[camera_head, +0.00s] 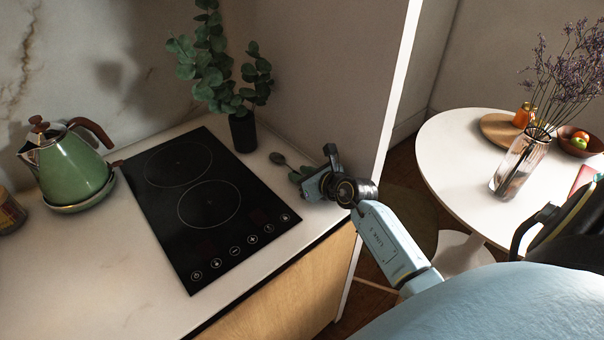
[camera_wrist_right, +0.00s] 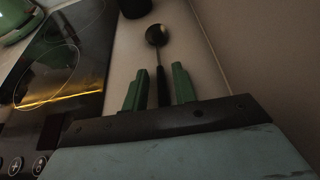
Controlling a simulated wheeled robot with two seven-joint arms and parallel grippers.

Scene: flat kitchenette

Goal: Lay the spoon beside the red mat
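The spoon (camera_head: 277,158) lies on the counter to the right of the cooktop, its dark bowl toward the plant. In the right wrist view the spoon (camera_wrist_right: 157,36) points away from me, its dark handle between the two green fingers. My right gripper (camera_head: 298,173) is low over the handle end. In the right wrist view my right gripper (camera_wrist_right: 160,82) is open, with a gap on both sides of the handle. A reddish piece (camera_head: 583,178), perhaps the red mat, shows at the right edge of the round table, mostly hidden. My left gripper is not in view.
The black cooktop (camera_head: 205,200) and a green kettle (camera_head: 72,168) are on the counter. A dark plant vase (camera_head: 243,132) stands near the spoon, beside the wall. The white round table (camera_head: 455,160) holds a glass vase (camera_head: 520,165), a board (camera_head: 497,128) and a fruit bowl (camera_head: 578,148).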

